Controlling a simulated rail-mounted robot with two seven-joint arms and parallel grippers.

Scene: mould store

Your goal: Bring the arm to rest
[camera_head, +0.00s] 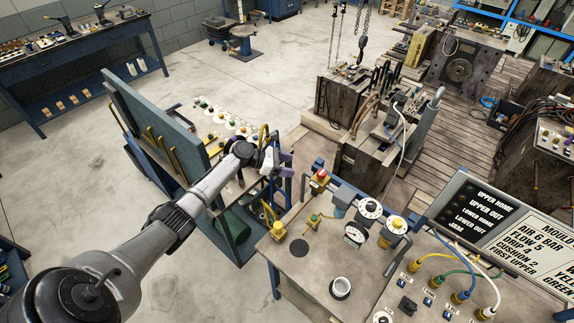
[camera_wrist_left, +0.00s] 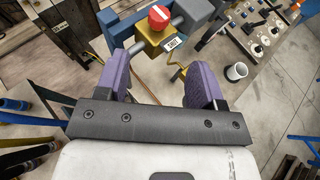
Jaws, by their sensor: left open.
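My left arm reaches in from the lower left of the head view. Its gripper (camera_head: 284,166) is beside the left edge of the control bench (camera_head: 318,268), near the red-topped yellow button box (camera_head: 319,181). In the left wrist view the two purple fingers of the gripper (camera_wrist_left: 158,82) stand wide apart with nothing between them. The red button on its yellow box (camera_wrist_left: 158,28) shows beyond the fingertips; whether anything touches it cannot be told. My right gripper is in neither view.
The bench carries gauges (camera_head: 370,208), a white cup (camera_head: 340,288) and coloured hoses (camera_head: 455,281). A sign board (camera_head: 487,228) stands at its right. A blue rack (camera_head: 150,125) stands behind my arm. Large moulds (camera_head: 366,165) stand beyond. Open concrete floor (camera_head: 230,85) lies at the back left.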

